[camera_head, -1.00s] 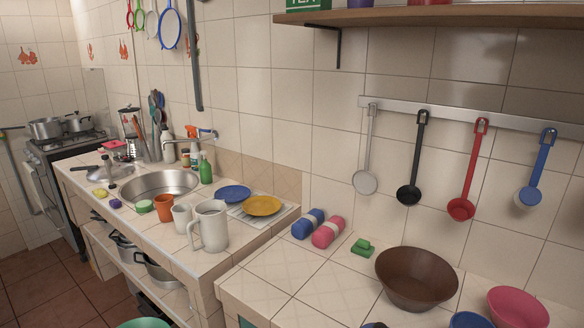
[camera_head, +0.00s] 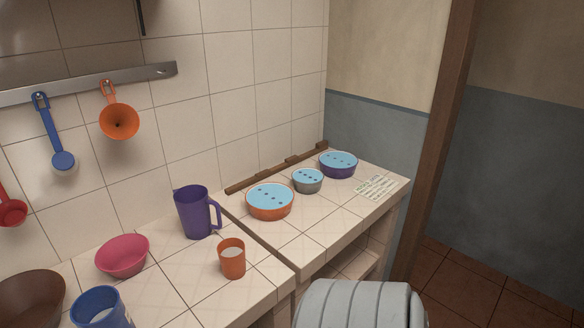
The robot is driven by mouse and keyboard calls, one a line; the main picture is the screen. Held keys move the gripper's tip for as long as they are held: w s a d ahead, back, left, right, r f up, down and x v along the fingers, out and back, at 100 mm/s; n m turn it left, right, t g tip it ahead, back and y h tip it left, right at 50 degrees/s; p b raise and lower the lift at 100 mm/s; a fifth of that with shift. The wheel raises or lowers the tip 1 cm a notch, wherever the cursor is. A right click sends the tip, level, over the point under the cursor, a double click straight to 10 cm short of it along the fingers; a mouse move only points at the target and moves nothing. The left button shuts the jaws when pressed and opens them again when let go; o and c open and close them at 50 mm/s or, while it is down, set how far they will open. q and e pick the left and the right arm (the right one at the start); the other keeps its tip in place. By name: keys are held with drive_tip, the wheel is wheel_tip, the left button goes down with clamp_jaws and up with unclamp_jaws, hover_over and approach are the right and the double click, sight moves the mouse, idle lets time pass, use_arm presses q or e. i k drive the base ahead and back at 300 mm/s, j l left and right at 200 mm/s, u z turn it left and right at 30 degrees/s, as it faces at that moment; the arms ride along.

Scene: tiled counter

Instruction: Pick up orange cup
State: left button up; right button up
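An orange cup (camera_head: 232,259) stands upright on the tiled counter (camera_head: 185,281), near its front edge. Its inside looks pale. A purple pitcher (camera_head: 193,213) stands behind it to the left, with its handle towards the right. Neither of my grippers is in view, and nothing touches the cup.
A pink bowl (camera_head: 122,256), a blue mug (camera_head: 100,308) and a brown bowl (camera_head: 30,299) stand left of the cup. Lidded orange (camera_head: 270,201), grey (camera_head: 307,181) and purple bowls (camera_head: 338,164) stand right. A grey ribbed object (camera_head: 358,305) is below the counter edge.

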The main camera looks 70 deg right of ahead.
sight(231, 252)
drive_tip(key=z, duration=1.75)
